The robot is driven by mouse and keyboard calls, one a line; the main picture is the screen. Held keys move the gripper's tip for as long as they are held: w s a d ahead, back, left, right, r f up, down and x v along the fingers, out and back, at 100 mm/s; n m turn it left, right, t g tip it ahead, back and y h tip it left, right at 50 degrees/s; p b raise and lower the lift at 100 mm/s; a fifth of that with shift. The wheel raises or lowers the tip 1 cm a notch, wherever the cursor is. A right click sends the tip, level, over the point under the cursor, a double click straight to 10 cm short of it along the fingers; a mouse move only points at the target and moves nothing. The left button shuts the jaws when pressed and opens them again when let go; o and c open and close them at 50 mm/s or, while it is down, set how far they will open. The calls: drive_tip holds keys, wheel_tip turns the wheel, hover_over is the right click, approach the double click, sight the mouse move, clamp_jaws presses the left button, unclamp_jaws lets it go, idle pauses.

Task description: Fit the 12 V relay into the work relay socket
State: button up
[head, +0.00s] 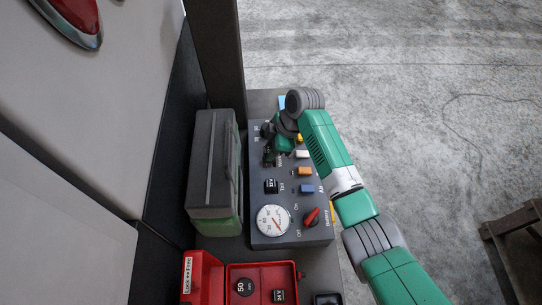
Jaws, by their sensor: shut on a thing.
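My gripper (270,155) is over the upper left part of the dark grey control panel (261,222), pointing down. It is shut, with its fingers close to the panel surface by the partly covered "Work" label. What it holds is small and mostly hidden by the fingers and wrist; it is likely the 12 V relay. The work socket is hidden under the gripper, so I cannot tell whether the held piece touches it. A black relay (271,186) sits beside the "Test" label. Another small black block (278,296) lies in the red case; the lettering on both is too small to read surely.
The panel also has a round gauge (272,220), a red battery switch (312,216), and orange (305,171) and blue (307,188) buttons. A grey-green case (212,165) stands close at left. An open red box (234,268) lies in front. Open floor is at right.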

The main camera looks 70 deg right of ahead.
drive_tip(key=shift+f+b, duration=0.65)
drive_tip(key=shift+f, duration=1.25)
drive_tip(key=o, duration=1)
drive_tip(key=shift+a, duration=0.1)
drive_tip(key=shift+o, duration=0.2)
drive_tip(key=shift+r, duration=0.35)
drive_tip(key=p+v, duration=0.4)
drive_tip(key=v, duration=0.7)
drive_tip(key=shift+s+r, duration=0.25)
